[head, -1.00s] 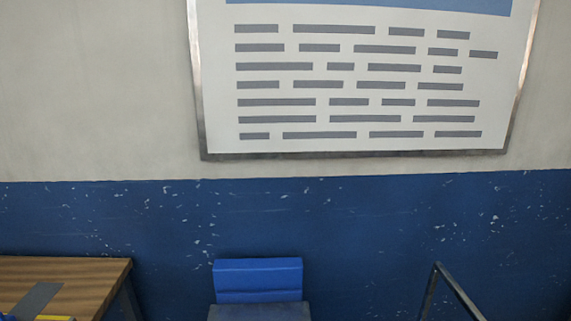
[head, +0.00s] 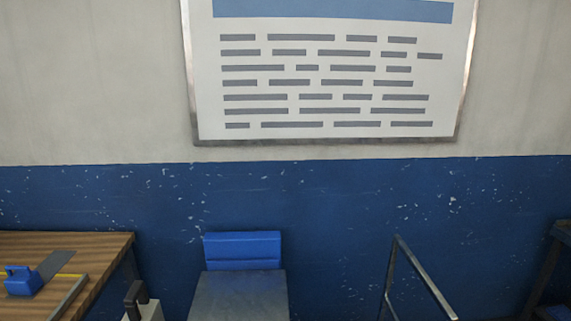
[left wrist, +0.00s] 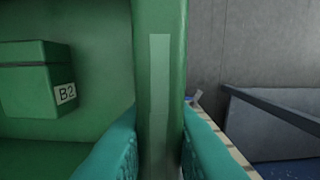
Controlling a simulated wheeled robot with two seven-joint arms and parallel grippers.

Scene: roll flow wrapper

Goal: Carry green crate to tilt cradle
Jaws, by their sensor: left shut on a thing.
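In the left wrist view my left gripper (left wrist: 158,150) has its teal fingers shut on the upright wall of the green crate (left wrist: 172,60), one finger on each side. Inside the crate a green box (left wrist: 32,80) carries a white label reading B2. The crate's far parts and base are out of view. Neither the crate nor my grippers show in the head view. I cannot tell for sure which thing is the tilt cradle; a slanted metal frame (head: 425,275) stands at the lower right of the head view.
A wooden table (head: 105,250) at left holds a blue tape dispenser (head: 22,280). A blue-backed chair-like thing (head: 243,252) stands at lower middle, beside a black handle (head: 136,294). A dark stand (head: 552,270) is at far right. A dark rail (left wrist: 275,105) shows in the wrist view.

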